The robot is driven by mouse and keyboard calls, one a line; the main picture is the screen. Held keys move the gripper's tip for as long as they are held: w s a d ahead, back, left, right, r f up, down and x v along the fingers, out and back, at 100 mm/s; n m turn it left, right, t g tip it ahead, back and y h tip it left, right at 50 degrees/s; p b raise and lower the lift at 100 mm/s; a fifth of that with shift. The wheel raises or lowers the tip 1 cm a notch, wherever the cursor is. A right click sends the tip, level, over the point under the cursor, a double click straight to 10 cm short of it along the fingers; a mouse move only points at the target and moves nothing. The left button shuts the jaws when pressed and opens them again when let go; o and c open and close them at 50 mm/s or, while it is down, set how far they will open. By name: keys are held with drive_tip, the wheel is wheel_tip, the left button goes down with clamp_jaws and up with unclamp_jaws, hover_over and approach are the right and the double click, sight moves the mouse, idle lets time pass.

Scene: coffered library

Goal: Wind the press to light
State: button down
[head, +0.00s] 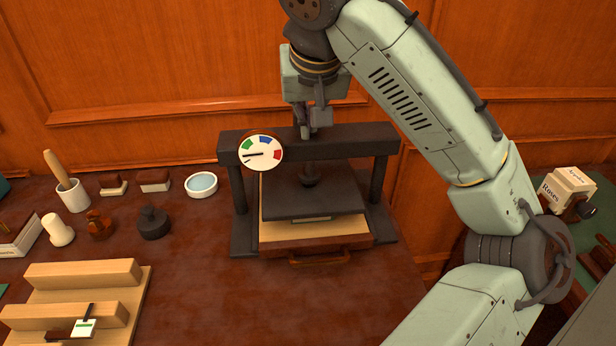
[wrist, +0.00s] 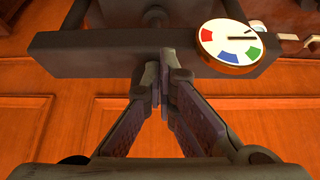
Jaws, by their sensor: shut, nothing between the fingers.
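The dark press (head: 350,143) stands on the table with its crossbeam above a flat plate (head: 335,205). The plate lies over a pale, wood-edged block with a handle at its front. A round white dial (head: 260,153) on the beam has green, blue and red marks; its needle points left, on white, just below the green. The dial also shows in the wrist view (wrist: 231,45), turned over. My gripper (head: 305,132) is shut and empty, pointing down at the top of the beam near its middle. I cannot tell whether it touches. No crank or wheel is clearly visible.
Left of the press are a white bowl (head: 201,185), a dark knobbed weight (head: 152,222), small stamps and a cup with a pestle (head: 74,195). A stepped wooden rack (head: 80,275) stands at front left. The panelled wall is close behind. Table front centre is clear.

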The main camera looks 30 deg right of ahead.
wheel_tip(320, 180, up, 6)
drive_tip(key=shift+p, duration=0.4)
drive_tip(key=shift+w, duration=0.1)
